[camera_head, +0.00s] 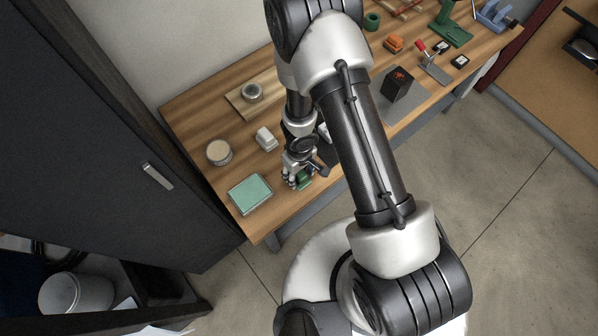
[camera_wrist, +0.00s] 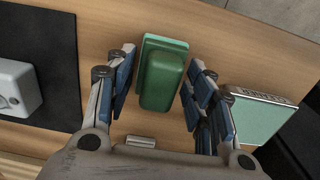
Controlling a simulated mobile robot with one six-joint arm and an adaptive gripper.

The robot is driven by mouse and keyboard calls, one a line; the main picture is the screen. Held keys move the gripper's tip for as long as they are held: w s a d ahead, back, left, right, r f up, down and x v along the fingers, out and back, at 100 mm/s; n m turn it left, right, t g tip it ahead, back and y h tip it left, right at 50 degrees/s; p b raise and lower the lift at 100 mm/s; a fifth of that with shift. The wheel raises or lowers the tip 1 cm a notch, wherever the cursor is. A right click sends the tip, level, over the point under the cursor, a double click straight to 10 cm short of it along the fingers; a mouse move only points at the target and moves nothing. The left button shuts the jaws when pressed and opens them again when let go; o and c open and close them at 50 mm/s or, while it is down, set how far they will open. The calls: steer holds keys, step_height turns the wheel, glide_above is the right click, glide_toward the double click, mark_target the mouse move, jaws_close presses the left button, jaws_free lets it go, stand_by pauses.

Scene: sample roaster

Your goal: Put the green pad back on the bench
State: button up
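A dark green block on a paler green base, which may be the green pad (camera_wrist: 162,80), lies between the fingers of my gripper (camera_wrist: 163,58) in the wrist view. Small gaps show between the fingers and its sides, so my gripper looks open around it. In the head view my gripper (camera_head: 299,180) is low over the bench's near edge, and only a bit of the green thing (camera_head: 304,183) shows beneath it. Whether it touches the wooden bench (camera_head: 205,118) is hard to tell. A flat pale green panel in a light frame (camera_head: 250,194) lies on the bench to the left.
The framed panel also shows right of my fingers in the wrist view (camera_wrist: 258,116). A round tin (camera_head: 219,152) and a white block (camera_head: 266,139) stand behind it. A dark mat (camera_wrist: 45,65) lies on the other side. A dark cabinet (camera_head: 95,120) borders the bench's left end.

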steer(key=shift+o, duration=0.6)
step_height(320, 180, up, 12)
steer(key=p, duration=1.2)
steer(key=shift+r, duration=0.1)
